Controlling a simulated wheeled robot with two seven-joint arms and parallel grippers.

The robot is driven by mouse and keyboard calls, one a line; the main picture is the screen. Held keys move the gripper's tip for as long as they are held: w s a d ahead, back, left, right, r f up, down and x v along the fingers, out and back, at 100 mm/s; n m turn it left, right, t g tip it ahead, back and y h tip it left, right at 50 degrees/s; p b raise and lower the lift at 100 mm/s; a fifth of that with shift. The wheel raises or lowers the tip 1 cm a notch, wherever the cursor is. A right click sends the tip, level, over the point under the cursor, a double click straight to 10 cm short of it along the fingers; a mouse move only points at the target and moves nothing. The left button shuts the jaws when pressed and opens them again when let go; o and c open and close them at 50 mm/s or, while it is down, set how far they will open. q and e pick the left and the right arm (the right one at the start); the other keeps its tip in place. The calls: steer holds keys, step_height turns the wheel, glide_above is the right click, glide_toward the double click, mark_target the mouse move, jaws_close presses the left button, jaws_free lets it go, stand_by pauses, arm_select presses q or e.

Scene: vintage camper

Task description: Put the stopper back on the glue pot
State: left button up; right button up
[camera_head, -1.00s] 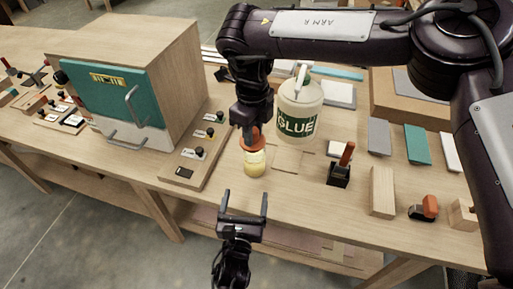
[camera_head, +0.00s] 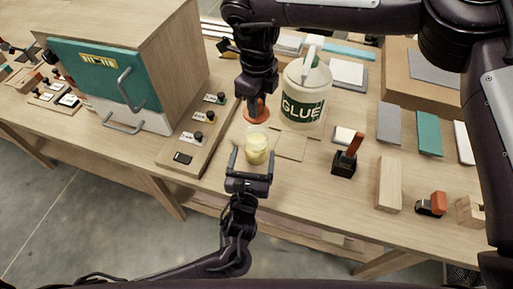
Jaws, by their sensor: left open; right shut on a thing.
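The small pot of pale yellow glue (camera_head: 257,147) stands upright near the front of the bench, its top uncovered. An orange stopper (camera_head: 257,112) is held just behind and apart from the pot in this view; its height above the bench is hard to tell. My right gripper (camera_head: 257,96) points down from above, shut on the stopper. My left gripper (camera_head: 253,157) is open at the bench's front side, its two fingers left and right of the pot in the picture. Whether they touch it cannot be told.
A large white container labelled GLUE (camera_head: 304,100) stands right behind the pot. A control panel with knobs (camera_head: 198,135) lies to the left, beside a teal-doored cabinet (camera_head: 105,80). A black block with an orange handle (camera_head: 346,160) and a wooden block (camera_head: 389,184) stand to the right.

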mark_target(258, 131)
arm_select(q)
steer(key=w, duration=0.2)
steer(key=w+d, duration=0.1)
steer(key=w, duration=0.5)
steer(key=shift+d, duration=0.15)
arm_select(e)
steer(key=shift+s, duration=0.1)
arm_select(q)
steer(key=shift+s, duration=0.1)
arm_select(e)
steer(key=shift+r, duration=0.1)
steer(key=shift+s, duration=0.1)
arm_select(q)
steer(key=shift+c, duration=0.4)
steer(key=c, duration=1.4)
arm_select(e)
steer(key=shift+f, duration=2.55)
steer(key=shift+f, duration=0.85)
arm_select(q)
steer(key=shift+r, duration=0.1)
arm_select(e)
steer(key=shift+f, duration=0.65)
